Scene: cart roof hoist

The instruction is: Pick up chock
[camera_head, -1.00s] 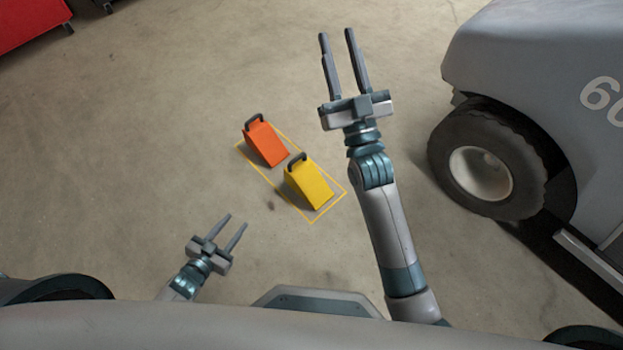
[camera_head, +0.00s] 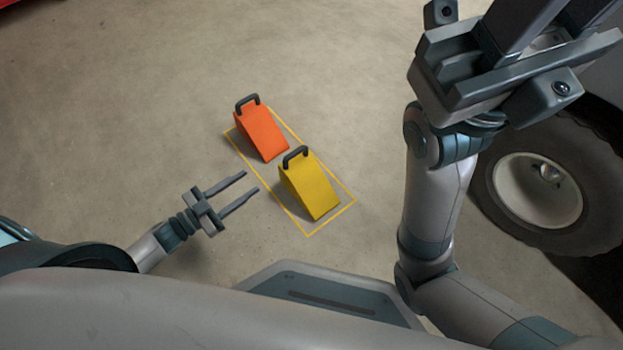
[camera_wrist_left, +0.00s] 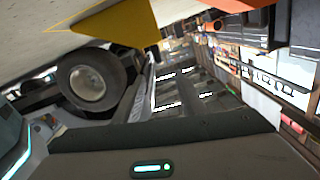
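Two wedge chocks with dark handles stand on the floor: an orange chock (camera_head: 261,134) and, nearer me, a yellow chock (camera_head: 311,187). The yellow one also shows at the top of the left wrist view (camera_wrist_left: 124,28). My left gripper (camera_head: 251,181) is open and empty, fingers pointing toward the yellow chock from its left with a gap between. My right gripper (camera_head: 550,35) is raised high at the top right, its fingers apart and their tips cut off by the frame edge. I see nothing held in its visible part.
A yellow painted outline (camera_head: 334,215) surrounds the chocks on the concrete floor. A vehicle wheel (camera_head: 540,190) stands at the right, partly behind my right arm; a wheel also shows in the left wrist view (camera_wrist_left: 88,82). The floor left of and beyond the chocks is clear.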

